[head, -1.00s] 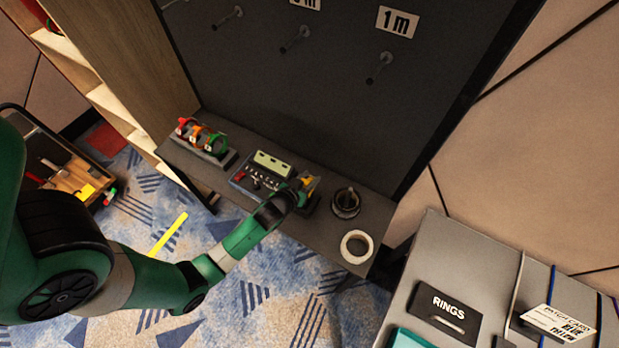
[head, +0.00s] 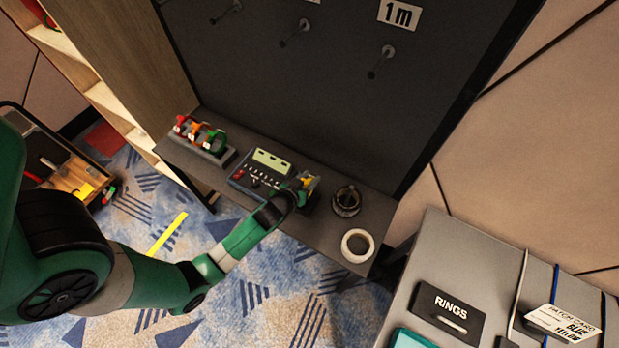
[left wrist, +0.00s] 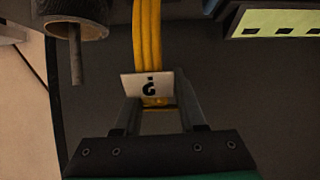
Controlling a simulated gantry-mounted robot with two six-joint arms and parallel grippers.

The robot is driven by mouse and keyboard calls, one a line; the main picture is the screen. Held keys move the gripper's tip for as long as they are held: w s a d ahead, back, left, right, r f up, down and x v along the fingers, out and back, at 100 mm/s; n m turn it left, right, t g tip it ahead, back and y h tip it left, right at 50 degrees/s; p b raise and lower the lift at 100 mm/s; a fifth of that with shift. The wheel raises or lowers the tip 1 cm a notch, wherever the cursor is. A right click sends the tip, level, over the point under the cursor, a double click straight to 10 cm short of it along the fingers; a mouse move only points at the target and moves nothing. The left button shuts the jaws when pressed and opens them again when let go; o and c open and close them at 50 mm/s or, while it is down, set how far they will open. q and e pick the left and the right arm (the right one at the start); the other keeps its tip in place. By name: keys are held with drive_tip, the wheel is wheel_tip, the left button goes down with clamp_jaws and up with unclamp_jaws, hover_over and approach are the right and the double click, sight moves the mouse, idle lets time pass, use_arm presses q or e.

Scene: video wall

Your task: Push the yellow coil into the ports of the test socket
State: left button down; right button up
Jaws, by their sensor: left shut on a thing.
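The yellow coil (left wrist: 147,40) runs upward from between my left gripper's fingers (left wrist: 158,108) in the left wrist view, with a white label across it. A small yellow part of the coil (head: 308,182) shows in the head view beside the tester. My left gripper (head: 300,193) is shut on the coil, low over the dark bench at the tester's right end. The tester (head: 260,175) has a pale screen and a row of buttons; its edge also shows in the left wrist view (left wrist: 278,20). The ports and the coil's plug ends are hidden. My right gripper is not in view.
A rack of coloured coils (head: 203,139) stands at the left. A dark pegboard wall (head: 300,80) rises behind. A grey table (head: 440,260) is at the lower right.

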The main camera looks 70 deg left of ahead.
use_arm(q)
drive_tip(key=shift+f, duration=0.2)
drive_tip(key=shift+c, duration=2)
unclamp_jaws()
drive_tip(key=p+v, duration=0.2)
drive_tip(key=v, duration=0.9)
drive_tip(key=shift+s+d, duration=0.2)
drive_tip(key=shift+s, duration=0.05)
drive_tip(key=shift+r, duration=0.1)
